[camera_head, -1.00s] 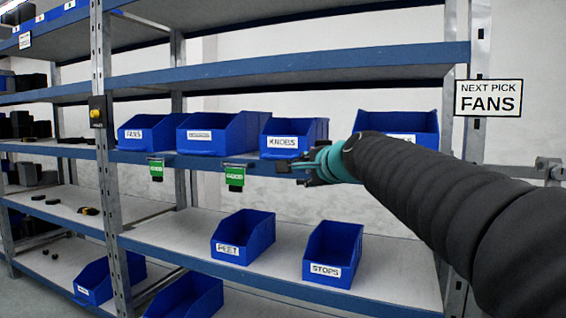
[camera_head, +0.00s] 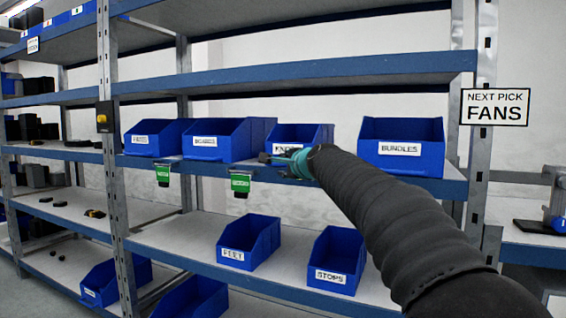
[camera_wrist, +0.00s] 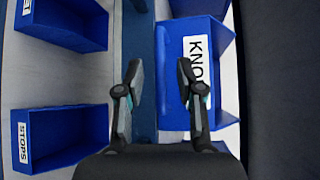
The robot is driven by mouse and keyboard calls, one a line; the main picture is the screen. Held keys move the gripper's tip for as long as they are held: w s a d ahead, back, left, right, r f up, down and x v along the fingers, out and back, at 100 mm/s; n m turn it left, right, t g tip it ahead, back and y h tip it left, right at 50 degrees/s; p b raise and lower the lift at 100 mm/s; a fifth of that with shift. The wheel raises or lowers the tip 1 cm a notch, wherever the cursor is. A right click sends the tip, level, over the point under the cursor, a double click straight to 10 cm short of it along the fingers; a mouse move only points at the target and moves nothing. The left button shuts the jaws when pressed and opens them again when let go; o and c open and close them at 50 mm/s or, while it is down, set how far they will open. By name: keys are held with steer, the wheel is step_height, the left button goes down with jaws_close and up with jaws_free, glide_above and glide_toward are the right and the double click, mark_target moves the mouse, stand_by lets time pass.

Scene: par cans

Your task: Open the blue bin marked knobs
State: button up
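The blue bin marked KNOBS (camera_head: 312,134) stands on the middle shelf, between the bin marked BOARDS and the bin marked BUNDLES. Its top is open in the head view, and my gripper partly covers its label. My gripper (camera_head: 268,157) is in front of the bin's lower front. In the wrist view the KNOBS bin (camera_wrist: 175,85) is at upper centre right, seen sideways. My gripper (camera_wrist: 158,72) has its two fingers apart with nothing held between them. The right finger overlaps the bin's front below the label; I cannot tell whether it touches.
The BOARDS bin (camera_head: 238,138) stands left of KNOBS and the BUNDLES bin (camera_head: 400,160) right. Green tags (camera_head: 241,184) hang from the shelf edge (camera_head: 210,164). A sign reads NEXT PICK FANS (camera_head: 495,107).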

steer(key=shift+x, duration=1.15)
jaws_close()
